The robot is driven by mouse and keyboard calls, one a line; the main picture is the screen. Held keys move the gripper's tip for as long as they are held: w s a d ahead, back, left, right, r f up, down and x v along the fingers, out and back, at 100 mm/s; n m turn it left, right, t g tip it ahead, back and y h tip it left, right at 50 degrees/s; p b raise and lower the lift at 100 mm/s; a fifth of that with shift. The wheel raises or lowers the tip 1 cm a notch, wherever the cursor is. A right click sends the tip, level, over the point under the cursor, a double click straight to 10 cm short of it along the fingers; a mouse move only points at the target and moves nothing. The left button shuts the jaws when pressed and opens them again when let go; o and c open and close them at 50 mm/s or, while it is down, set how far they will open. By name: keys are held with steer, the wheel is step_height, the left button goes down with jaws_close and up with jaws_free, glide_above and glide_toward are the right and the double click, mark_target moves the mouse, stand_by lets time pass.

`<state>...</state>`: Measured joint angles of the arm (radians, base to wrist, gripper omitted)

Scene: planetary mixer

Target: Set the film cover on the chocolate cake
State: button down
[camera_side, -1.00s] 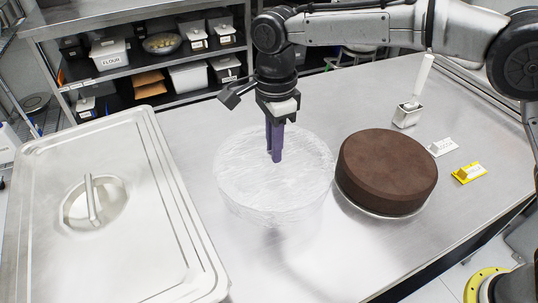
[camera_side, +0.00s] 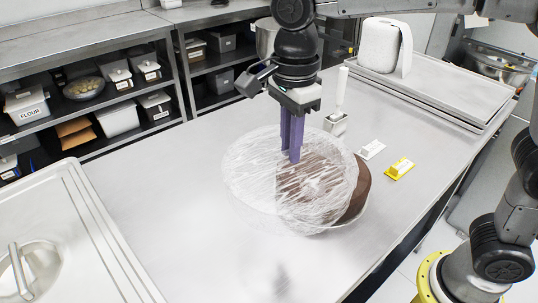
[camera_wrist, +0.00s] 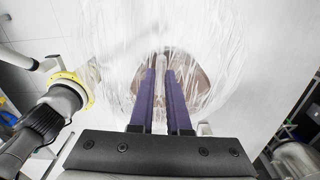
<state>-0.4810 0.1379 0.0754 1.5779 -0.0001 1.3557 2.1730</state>
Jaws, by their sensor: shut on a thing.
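The film cover (camera_side: 262,190) is a clear, crinkled, round dome. My gripper (camera_side: 293,158), with purple fingers, is shut on its top and holds it up. In the side view the cover overlaps the left and middle of the chocolate cake (camera_side: 361,192), whose brown right side shows bare on a round board. The cover looks raised and off to the left of the cake, but I cannot tell its exact height. In the wrist view the fingers (camera_wrist: 161,75) pinch a ridge of film (camera_wrist: 207,40), with brown cake visible through it.
A white holder with an upright handle (camera_side: 336,122), a white tag (camera_side: 371,149) and a yellow tag (camera_side: 399,168) stand behind and right of the cake. A large steel lidded pan (camera_side: 75,240) is at left. The front of the table is clear.

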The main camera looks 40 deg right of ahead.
steer(key=w+d+m, duration=0.2)
steer(key=d+m, duration=0.2)
steer(key=d, duration=0.9)
steer(key=shift+w+d, duration=0.2)
steer(key=shift+d, duration=0.15)
steer(key=shift+f, duration=2.45)
steer(key=shift+f, duration=3.25)
steer(key=c, duration=0.8)
jaws_free()
steer(key=shift+r, duration=0.15)
